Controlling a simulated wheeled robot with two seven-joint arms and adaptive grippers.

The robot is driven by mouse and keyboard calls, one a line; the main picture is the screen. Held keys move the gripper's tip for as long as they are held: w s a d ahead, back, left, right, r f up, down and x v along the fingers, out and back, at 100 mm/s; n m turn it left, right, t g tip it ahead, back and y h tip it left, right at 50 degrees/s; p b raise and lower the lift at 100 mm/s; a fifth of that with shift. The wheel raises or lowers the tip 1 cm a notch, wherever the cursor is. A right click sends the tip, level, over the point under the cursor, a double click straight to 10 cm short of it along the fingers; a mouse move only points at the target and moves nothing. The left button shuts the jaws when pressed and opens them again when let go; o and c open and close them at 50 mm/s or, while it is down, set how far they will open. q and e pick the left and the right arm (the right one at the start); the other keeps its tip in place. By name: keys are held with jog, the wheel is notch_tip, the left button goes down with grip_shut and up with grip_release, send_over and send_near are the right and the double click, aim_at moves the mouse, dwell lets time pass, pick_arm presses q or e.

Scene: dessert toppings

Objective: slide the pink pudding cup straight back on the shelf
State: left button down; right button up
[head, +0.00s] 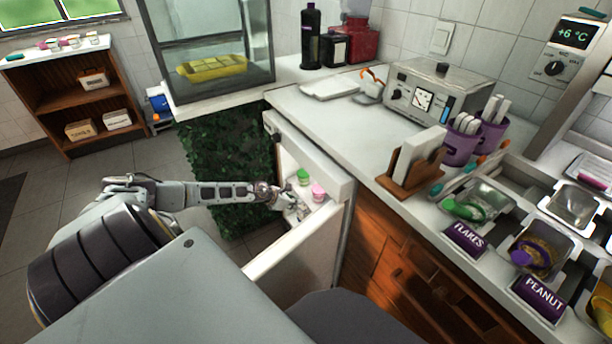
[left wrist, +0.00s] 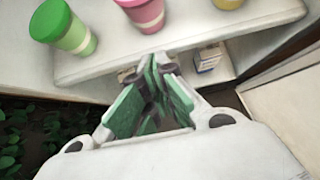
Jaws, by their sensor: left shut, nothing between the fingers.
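The pink pudding cup (head: 319,192) stands upright on a white shelf (left wrist: 195,28) in the open fridge. In the left wrist view the pink cup (left wrist: 146,12) is cut off by the top edge, with a pale band around it. My left gripper (head: 291,204) reaches into the fridge opening, a little short of the cup. In the wrist view the left gripper (left wrist: 153,68) is shut and empty, its tips at the shelf's front edge, in line with the pink cup and apart from it. My right gripper is not in view.
A green cup (left wrist: 66,28) stands left of the pink one and a yellow cup (left wrist: 228,4) right of it. Small cartons (left wrist: 208,58) sit lower down. The open fridge door (head: 300,245) and the counter (head: 335,120) bound the opening.

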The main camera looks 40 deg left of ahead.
aim_at(319, 195)
pick_arm(q)
jog(key=x, duration=0.2)
jog(key=shift+w+d+b, duration=0.15)
jog(key=shift+w+b, duration=0.15)
jog(key=shift+w, duration=0.1)
jog(key=shift+w+d, duration=0.25)
jog(key=shift+w, duration=0.5)
jog(key=shift+w+d, duration=0.15)
jog(key=shift+w, duration=0.45)
jog(key=shift+w+b, duration=0.15)
jog(key=shift+b, duration=0.15)
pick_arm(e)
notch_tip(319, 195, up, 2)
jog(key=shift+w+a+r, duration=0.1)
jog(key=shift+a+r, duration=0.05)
